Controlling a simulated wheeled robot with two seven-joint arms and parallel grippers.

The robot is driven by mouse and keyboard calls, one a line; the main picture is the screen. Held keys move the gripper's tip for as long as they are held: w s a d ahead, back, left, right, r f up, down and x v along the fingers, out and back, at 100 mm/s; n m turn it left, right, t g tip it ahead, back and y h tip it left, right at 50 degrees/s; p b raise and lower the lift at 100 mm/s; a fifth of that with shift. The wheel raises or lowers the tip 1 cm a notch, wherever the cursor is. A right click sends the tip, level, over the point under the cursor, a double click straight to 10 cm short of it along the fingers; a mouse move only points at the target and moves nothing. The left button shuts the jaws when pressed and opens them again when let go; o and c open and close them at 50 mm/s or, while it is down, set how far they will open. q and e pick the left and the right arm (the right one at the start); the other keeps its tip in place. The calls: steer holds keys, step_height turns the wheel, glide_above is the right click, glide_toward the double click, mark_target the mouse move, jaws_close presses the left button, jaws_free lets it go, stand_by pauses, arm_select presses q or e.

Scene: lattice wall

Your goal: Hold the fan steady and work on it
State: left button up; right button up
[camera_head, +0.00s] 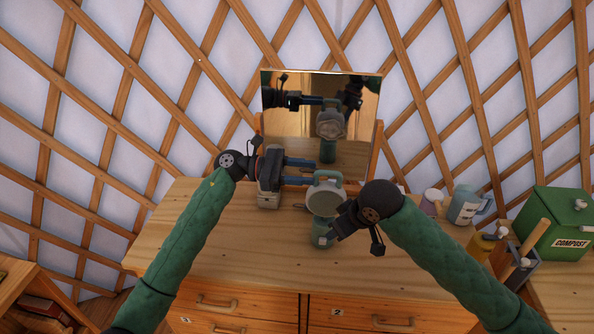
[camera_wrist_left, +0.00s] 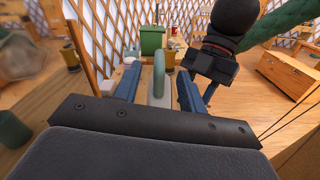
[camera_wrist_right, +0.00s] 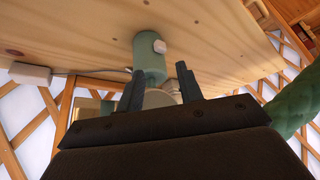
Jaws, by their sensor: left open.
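The fan (camera_head: 324,200) stands on the wooden desk, with a pale round head, a loop handle on top and a green cylindrical base (camera_wrist_right: 150,58). My left gripper (camera_head: 316,172) is open at the top of the fan. In the left wrist view the green loop handle (camera_wrist_left: 159,80) stands between its spread fingers, with no clear contact. My right gripper (camera_wrist_right: 160,85) is low beside the fan, and its fingers are mostly hidden in the head view. In the right wrist view its fingers are apart, with the fan's head and base beyond and between them.
A mirror (camera_head: 350,150) stands behind the fan and reflects the arms. A pale block (camera_head: 269,201) with a cable lies left of the fan. Mugs (camera_head: 464,208) and a green compost bin (camera_head: 562,222) stand to the right. The desk's left side is clear.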

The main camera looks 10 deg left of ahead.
mark_target(319, 173)
arm_select(q)
steer(key=shift+d, duration=3.05)
jaws_close()
